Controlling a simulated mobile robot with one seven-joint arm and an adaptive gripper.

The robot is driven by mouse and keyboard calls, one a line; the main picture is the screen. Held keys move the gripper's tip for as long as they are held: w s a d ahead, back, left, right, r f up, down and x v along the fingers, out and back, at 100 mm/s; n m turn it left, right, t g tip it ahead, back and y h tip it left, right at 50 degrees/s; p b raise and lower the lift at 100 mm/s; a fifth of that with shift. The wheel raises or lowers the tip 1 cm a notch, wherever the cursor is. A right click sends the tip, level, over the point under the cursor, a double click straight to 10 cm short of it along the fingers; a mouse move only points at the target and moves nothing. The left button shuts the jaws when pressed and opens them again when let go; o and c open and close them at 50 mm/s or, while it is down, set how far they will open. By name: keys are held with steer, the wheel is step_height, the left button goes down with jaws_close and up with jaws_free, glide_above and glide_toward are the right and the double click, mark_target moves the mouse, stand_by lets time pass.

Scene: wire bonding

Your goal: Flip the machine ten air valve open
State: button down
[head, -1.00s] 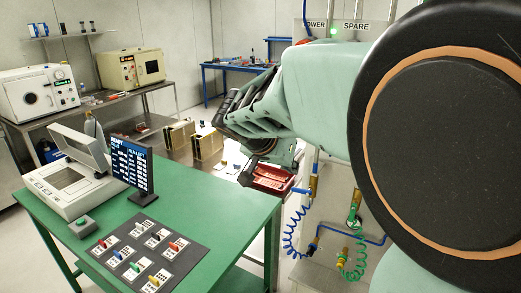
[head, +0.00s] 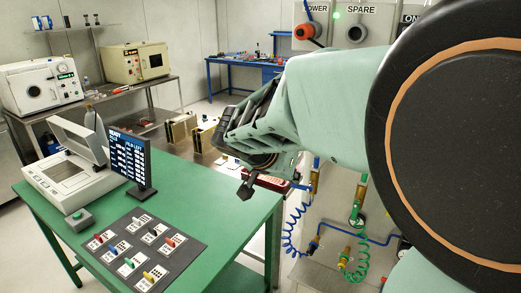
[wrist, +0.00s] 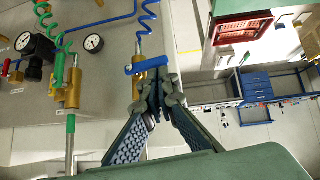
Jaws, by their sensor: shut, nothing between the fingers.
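A valve with a blue lever (wrist: 148,65) on a brass body (wrist: 139,82) stands near the panel's edge in the wrist view. The lever lies crosswise to the body and the pipe. In the head view the lever (head: 300,186) shows just right of my gripper (head: 246,188). In the wrist view my gripper (wrist: 155,98) is shut and empty, its tips just below the blue lever. I cannot tell whether they touch it. Another brass valve (wrist: 70,88) with a green hose stands to the left, and a red lever (wrist: 6,68) farther left. The machine numbers are not legible.
A black gauge regulator (wrist: 35,45), a small gauge (wrist: 94,43) and coiled hoses crowd the panel (wrist: 105,105). A red tray (wrist: 243,27) lies beyond it. The green table (head: 215,210) with a monitor (head: 131,162) stands left of the arm.

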mark_target(292, 187)
steer(key=shift+w+a+f+n+g+h+b, duration=0.2)
steer(key=shift+f+n+g+h+b, duration=0.2)
steer(key=shift+h, duration=0.3)
stand_by(0.3)
steer(key=f+n+h, duration=0.1)
steer(key=f+n+g+h+b, duration=0.1)
steer(key=h, duration=0.1)
steer(key=shift+w+a+f+g, duration=0.15)
steer(key=shift+a+f+g, duration=0.05)
steer(key=shift+a+g, duration=0.1)
steer(key=f+n+h+b, duration=0.1)
steer(key=h, duration=0.1)
steer(key=f+n+g+h+b, duration=0.1)
steer(key=n+h, duration=0.1)
steer(key=d+f+n+h+b, duration=0.1)
steer(key=h, duration=0.1)
steer(key=shift+s+n+g, duration=0.3)
steer(key=shift+a, duration=0.1)
